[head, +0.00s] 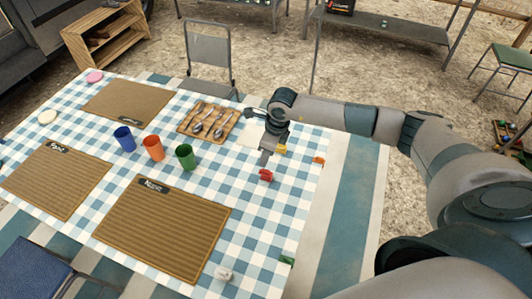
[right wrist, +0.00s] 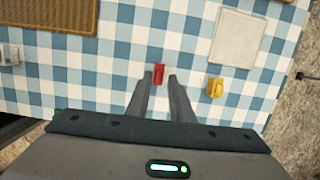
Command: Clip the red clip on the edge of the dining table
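The red clip (head: 266,175) lies on the blue-and-white checked cloth of the dining table (head: 262,215), inward from the table's right edge. My right gripper (head: 266,160) points down close to it. In the right wrist view the red clip (right wrist: 159,74) shows in the gap between the two fingertips of my right gripper (right wrist: 160,77). The fingers are apart and not shut on it; I cannot tell how far above it they are. My left gripper is not in view.
A yellow clip (head: 281,149) lies near the red one. An orange clip (head: 319,160) and a green clip (head: 287,260) sit at the table's right edge. A cutlery tray (head: 185,128), cups such as the green cup (head: 185,157), and a placemat (head: 165,225) are to the left.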

